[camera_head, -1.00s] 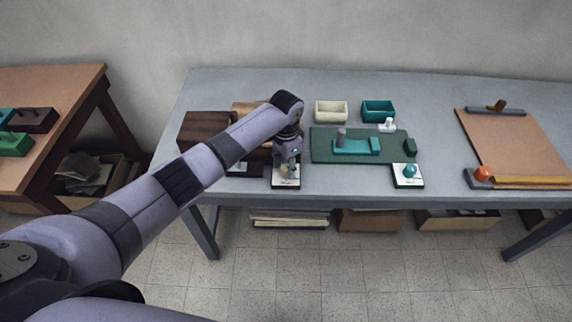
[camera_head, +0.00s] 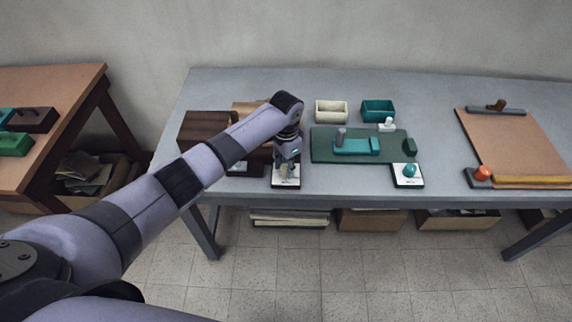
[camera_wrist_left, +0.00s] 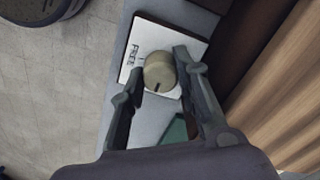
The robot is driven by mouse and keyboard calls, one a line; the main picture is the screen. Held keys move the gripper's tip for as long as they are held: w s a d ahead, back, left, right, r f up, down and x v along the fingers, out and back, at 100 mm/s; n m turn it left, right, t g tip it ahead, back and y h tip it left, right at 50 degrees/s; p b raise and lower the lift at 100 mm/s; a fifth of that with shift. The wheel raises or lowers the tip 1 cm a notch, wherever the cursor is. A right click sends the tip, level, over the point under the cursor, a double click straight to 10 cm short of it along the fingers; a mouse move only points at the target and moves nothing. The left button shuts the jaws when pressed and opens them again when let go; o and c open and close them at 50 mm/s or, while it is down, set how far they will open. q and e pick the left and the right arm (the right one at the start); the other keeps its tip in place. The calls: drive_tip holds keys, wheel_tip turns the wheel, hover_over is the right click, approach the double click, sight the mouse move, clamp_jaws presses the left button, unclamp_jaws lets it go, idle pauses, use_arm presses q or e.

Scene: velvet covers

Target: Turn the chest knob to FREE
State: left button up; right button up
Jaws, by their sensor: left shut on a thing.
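The beige round chest knob (camera_wrist_left: 160,76) stands on a white label plate (camera_wrist_left: 158,40) in the left wrist view. The word FREE (camera_wrist_left: 136,56) is printed left of the knob. A dark mark on the knob's face sits at its lower edge, away from that word. My left gripper (camera_wrist_left: 161,63) is shut on the knob, one finger on each side. In the head view my left gripper (camera_head: 286,164) is down over the same white plate (camera_head: 286,184), and hides most of the knob. My right gripper is not in view.
Brown wooden boxes (camera_head: 203,128) stand left of the gripper. A green board with a teal piece (camera_head: 350,147) and a second plate with a teal knob (camera_head: 409,171) lie to the right. Cream (camera_head: 331,111) and teal (camera_head: 377,111) trays stand behind.

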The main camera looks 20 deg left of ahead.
use_arm(q)
drive_tip(key=shift+r, duration=0.1)
drive_tip(key=m+p, duration=0.1)
drive_tip(key=m, duration=0.2)
drive_tip(key=shift+m, duration=0.4)
drive_tip(key=m+p, duration=0.1)
drive_tip(key=m, duration=0.4)
drive_tip(key=shift+w, duration=0.1)
drive_tip(key=m, duration=0.5)
drive_tip(key=shift+m+b, duration=0.4)
drive_tip(key=shift+m, duration=1.6)
drive_tip(key=o, duration=0.9)
wheel_tip(320, 180, up, 12)
